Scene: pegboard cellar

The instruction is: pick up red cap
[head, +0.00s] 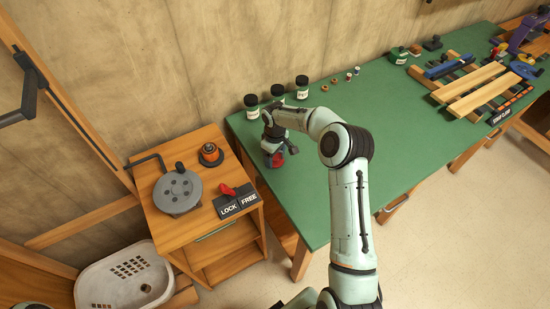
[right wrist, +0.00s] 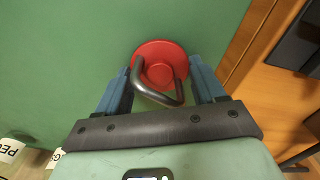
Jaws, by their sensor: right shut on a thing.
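The red cap (right wrist: 172,62) is a round red disc with a dark, bent bar handle. In the right wrist view it lies between the two blue fingers of my right gripper (right wrist: 163,85), which is shut on it. In the head view the gripper (head: 275,150) is low over the left end of the green table (head: 310,185), with a bit of the red cap (head: 278,159) showing beside it. I cannot tell whether the cap touches the table. My left gripper is not in view.
Several dark jars (head: 302,87) stand along the table's back edge, close to the gripper. The table's middle is clear.

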